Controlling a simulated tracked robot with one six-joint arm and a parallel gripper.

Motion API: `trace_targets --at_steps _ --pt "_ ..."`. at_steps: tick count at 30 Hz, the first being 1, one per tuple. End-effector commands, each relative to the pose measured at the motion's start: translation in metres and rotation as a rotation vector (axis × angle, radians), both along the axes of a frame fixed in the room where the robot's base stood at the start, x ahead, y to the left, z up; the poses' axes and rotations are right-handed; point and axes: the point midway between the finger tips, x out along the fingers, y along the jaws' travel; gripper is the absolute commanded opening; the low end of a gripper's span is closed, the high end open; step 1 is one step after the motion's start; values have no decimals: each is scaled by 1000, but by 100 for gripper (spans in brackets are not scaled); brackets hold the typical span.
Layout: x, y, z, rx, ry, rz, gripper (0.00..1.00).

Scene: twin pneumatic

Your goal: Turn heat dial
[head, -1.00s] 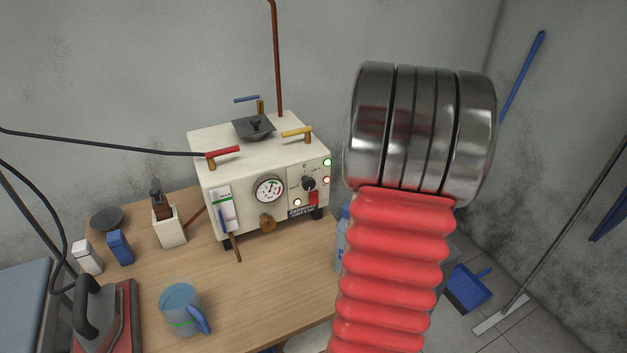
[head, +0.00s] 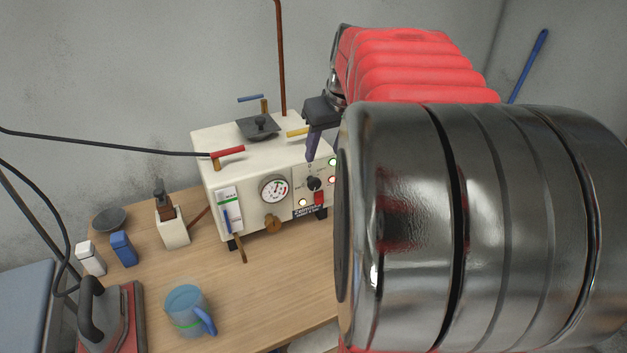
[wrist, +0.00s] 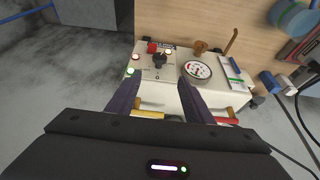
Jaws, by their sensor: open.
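The heat dial, a black knob (head: 314,183), is on the right part of the front panel of a cream steam box (head: 245,196). It also shows in the wrist view (wrist: 160,60), between and beyond my fingertips. My gripper (head: 311,155) hangs in front of the box's upper right, above the dial in the head view. In the wrist view my gripper (wrist: 160,78) is open, its two dark fingers spread apart with nothing between them. The fingers look apart from the dial.
A red switch (head: 320,198) sits just below the dial, with lit lamps around it. A pressure gauge (head: 273,189) is to its left. A yellow-handled valve (head: 297,132) is on top near my gripper. A mug (head: 187,309) and iron (head: 105,316) stand on the wooden table (head: 285,284).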

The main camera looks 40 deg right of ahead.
Motion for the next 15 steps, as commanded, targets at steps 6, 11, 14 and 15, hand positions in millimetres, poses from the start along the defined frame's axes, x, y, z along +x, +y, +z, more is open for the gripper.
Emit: trace_targets --at_steps 6,11,14,15 --pt "0 1 0 2 1 2 47" --pt "1 1 -2 1 1 3 47" --pt "3 0 -7 3 2 3 47" --pt "4 0 -10 2 2 4 47"
